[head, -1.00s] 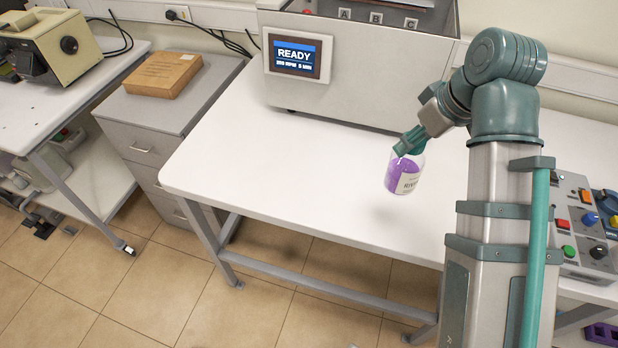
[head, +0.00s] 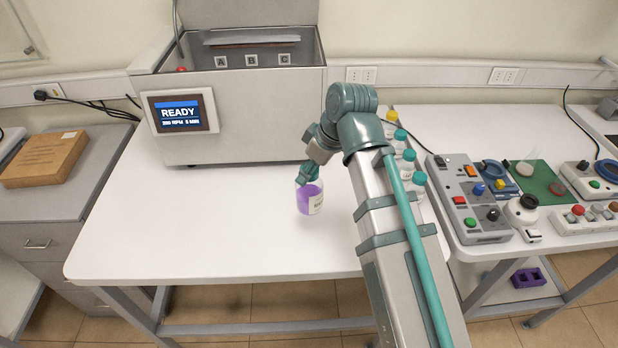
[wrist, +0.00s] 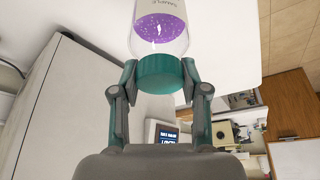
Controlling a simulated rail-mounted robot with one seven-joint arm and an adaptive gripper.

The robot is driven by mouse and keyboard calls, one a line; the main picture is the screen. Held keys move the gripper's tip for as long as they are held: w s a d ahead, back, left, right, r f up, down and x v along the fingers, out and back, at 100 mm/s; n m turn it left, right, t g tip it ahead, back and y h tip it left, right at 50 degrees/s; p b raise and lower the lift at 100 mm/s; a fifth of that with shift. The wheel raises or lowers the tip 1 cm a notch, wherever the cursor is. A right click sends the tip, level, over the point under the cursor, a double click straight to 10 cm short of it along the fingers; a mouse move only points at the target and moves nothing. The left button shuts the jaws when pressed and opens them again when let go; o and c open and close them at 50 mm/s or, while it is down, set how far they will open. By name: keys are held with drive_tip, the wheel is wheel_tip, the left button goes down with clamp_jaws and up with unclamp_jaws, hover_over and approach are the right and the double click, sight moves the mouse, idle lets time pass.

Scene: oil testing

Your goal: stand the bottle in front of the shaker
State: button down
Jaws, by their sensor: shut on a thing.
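The bottle (head: 309,198) is clear with purple liquid, a white label and a teal cap. My gripper (head: 308,173) is shut on its cap from above. In the wrist view the teal cap (wrist: 161,72) sits between both fingers, with the purple liquid (wrist: 160,34) beyond it. The bottle hangs roughly upright over the white table, to the right of the shaker's front; whether its base touches the table I cannot tell. The shaker (head: 240,120) is a large grey box with its lid raised, slots marked A, B, C and a screen (head: 181,112) reading READY.
Several teal-capped bottles (head: 406,162) and a yellow-capped one (head: 391,117) stand to the right, partly behind my arm. A control box (head: 466,200) is further right. The white table (head: 200,225) is clear in front of the shaker. A wooden box (head: 45,158) lies on the left cabinet.

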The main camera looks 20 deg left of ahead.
drive_tip(key=w+a+f+p, duration=0.1)
drive_tip(key=w+f, duration=0.2)
drive_tip(key=f, duration=0.4)
drive_tip(key=shift+w+f+p, duration=0.3)
drive_tip(key=shift+f+p, duration=0.05)
drive_tip(key=shift+f, duration=0.2)
drive_tip(key=c, duration=0.6)
unclamp_jaws()
drive_tip(key=shift+r, duration=0.15)
drive_tip(key=b+v, duration=0.2)
drive_tip(key=v, duration=1)
drive_tip(key=shift+r, duration=0.1)
